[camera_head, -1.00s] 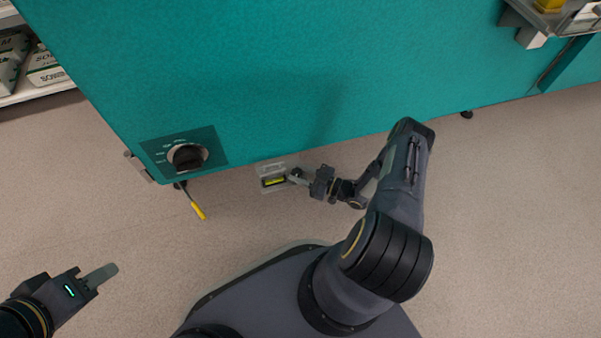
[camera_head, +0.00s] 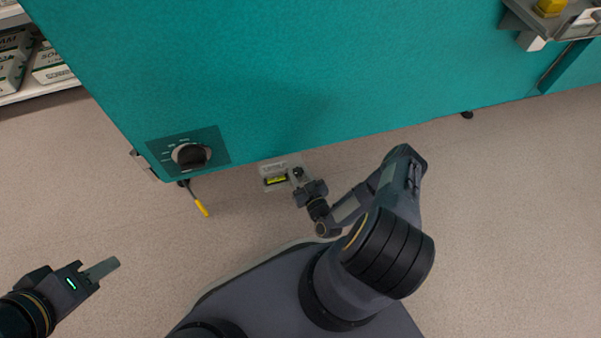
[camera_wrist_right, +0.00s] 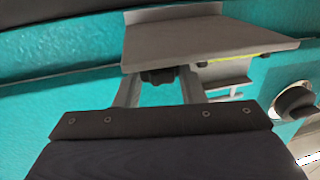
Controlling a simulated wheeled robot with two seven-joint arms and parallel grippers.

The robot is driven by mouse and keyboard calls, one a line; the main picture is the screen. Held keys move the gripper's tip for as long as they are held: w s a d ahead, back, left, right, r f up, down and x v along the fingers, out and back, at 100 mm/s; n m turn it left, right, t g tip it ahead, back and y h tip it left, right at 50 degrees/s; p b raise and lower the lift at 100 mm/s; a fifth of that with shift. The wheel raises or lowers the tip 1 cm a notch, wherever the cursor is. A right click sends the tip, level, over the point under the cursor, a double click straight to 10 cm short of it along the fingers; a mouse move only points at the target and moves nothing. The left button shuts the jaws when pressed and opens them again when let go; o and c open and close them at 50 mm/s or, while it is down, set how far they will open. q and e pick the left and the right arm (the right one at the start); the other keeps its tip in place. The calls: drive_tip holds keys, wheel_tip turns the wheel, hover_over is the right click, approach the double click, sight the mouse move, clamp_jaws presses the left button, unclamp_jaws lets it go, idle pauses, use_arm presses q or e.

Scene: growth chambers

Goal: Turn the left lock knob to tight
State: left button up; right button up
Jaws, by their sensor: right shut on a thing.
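The lock knob (camera_wrist_right: 157,77) is small and black. In the right wrist view it sits between the two fingers of my right gripper (camera_wrist_right: 157,88), just below a grey plate (camera_wrist_right: 205,40). In the head view my right gripper (camera_head: 298,176) is at the grey bracket (camera_head: 267,167) under the chamber's lower edge, shut on the knob, which is mostly hidden there. Its tight marking cannot be read. My left gripper (camera_head: 103,268) is at the lower left, away from the chamber; its finger gap cannot be made out.
A yellow-green level vial (camera_head: 276,180) sits in the bracket. A dial (camera_head: 191,156) is on the teal chamber (camera_head: 300,80) to the left. A yellow-tipped lever (camera_head: 201,208) hangs below it. A shelf with boxes (camera_head: 55,65) is at the far left. The floor (camera_head: 500,200) is clear.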

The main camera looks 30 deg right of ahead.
drive_tip(key=shift+m+h, duration=0.3)
drive_tip(key=shift+h, duration=0.2)
drive_tip(key=o, duration=1)
drive_tip(key=shift+a, duration=0.1)
